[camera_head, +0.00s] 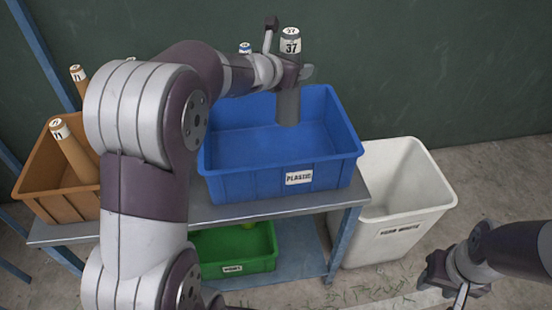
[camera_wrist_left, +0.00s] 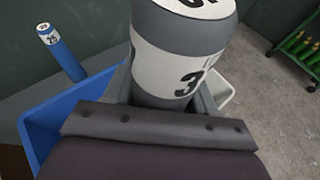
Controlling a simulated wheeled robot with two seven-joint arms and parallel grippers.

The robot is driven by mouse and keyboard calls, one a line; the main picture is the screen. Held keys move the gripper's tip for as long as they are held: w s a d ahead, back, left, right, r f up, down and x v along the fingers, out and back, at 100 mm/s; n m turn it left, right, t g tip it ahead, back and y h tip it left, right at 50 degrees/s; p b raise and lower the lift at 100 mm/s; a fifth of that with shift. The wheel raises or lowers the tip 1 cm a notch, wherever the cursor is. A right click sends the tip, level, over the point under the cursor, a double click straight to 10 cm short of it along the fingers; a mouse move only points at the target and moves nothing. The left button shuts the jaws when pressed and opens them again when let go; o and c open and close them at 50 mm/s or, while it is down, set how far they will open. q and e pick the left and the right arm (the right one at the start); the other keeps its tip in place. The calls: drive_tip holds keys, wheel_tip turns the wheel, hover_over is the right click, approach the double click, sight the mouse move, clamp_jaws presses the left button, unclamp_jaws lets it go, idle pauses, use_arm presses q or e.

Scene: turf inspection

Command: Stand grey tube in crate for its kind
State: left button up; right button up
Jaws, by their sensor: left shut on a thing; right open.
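The grey tube (camera_head: 288,105) is upright, with a white band and cap marked 37. My left gripper (camera_head: 292,74) is shut on it near its upper part. The tube's lower end shows against the inside of the blue crate (camera_head: 240,183), labelled PLASTIC; I cannot tell whether it touches the floor. In the left wrist view the tube (camera_wrist_left: 178,50) fills the middle, and the blue crate (camera_wrist_left: 48,115) lies at the left. A blue tube (camera_wrist_left: 62,52) stands there; only its top (camera_head: 245,48) shows in the head view. My right gripper (camera_head: 452,290) is open at the lower right.
A brown crate (camera_head: 45,180) with brown tubes (camera_head: 75,152) stands left on the metal table (camera_head: 245,208). A green crate (camera_head: 237,255) is on the lower shelf. A white bin (camera_head: 400,225) stands right on the floor. A green wall (camera_head: 440,60) is behind.

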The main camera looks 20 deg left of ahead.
sight(285, 100)
use_arm(q)
drive_tip(key=shift+s+a+f+n+y, duration=0.15)
drive_tip(key=shift+s+a+f+y, duration=0.05)
drive_tip(key=shift+s+f, duration=0.25)
drive_tip(key=shift+s+a+f+n+y, duration=0.2)
drive_tip(key=shift+s+f, duration=0.1)
drive_tip(key=shift+f, duration=0.2)
drive_tip(key=f+b, duration=0.1)
drive_tip(key=f, duration=0.1)
drive_tip(key=f+b, duration=0.2)
drive_tip(key=f, duration=0.1)
drive_tip(key=f+b, duration=0.2)
drive_tip(key=shift+w+a+f, duration=0.15)
drive_tip(key=shift+w+a, duration=0.1)
drive_tip(key=shift+a, duration=0.15)
drive_tip(key=a+f+p, duration=0.1)
drive_tip(key=a+f, duration=0.9)
drive_tip(key=a, duration=0.1)
drive_tip(key=shift+a+f, duration=0.25)
drive_tip(key=shift+f, duration=0.15)
drive_tip(key=shift+f, duration=0.15)
drive_tip(key=o, duration=1)
drive_tip(key=shift+o, duration=0.2)
